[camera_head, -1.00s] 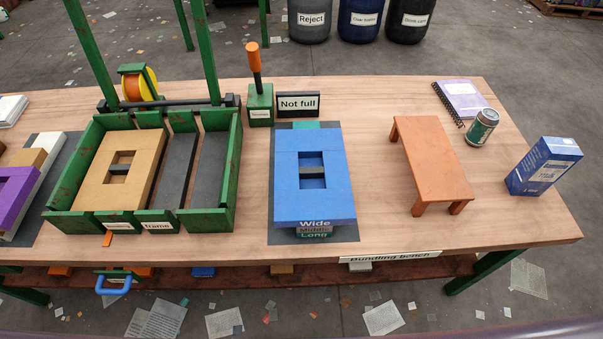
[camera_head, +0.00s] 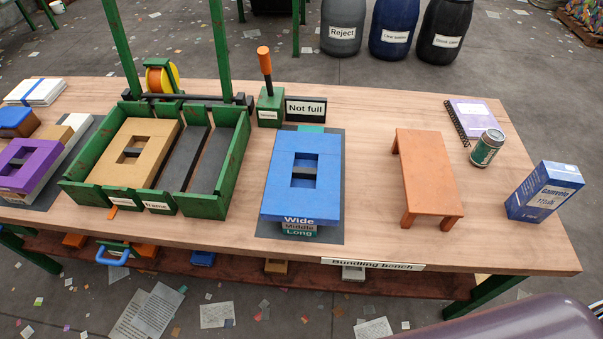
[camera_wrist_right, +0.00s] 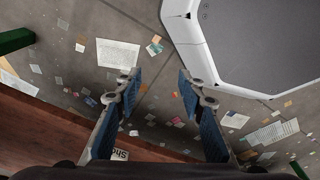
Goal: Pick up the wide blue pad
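The wide blue pad (camera_head: 317,202) lies on top of a stack on a dark mat on the bench. It has a rectangular opening in its middle, and its front edge reads "Wide". Below it are a grey layer marked "Middle" (camera_head: 299,228) and a green layer marked "Long" (camera_head: 299,235). My right gripper (camera_wrist_right: 157,88) shows in the right wrist view with its two blue-padded fingers apart and nothing between them. It hangs over the littered floor, away from the pad. My left gripper is not in view.
A green frame (camera_head: 235,165) holding a tan pad (camera_head: 112,173) stands left of the stack. A "Not full" sign (camera_head: 305,109) and an orange-handled lever (camera_head: 265,65) stand behind. An orange stand (camera_head: 427,175), a can (camera_head: 487,147) and a blue carton (camera_head: 543,192) are to the right.

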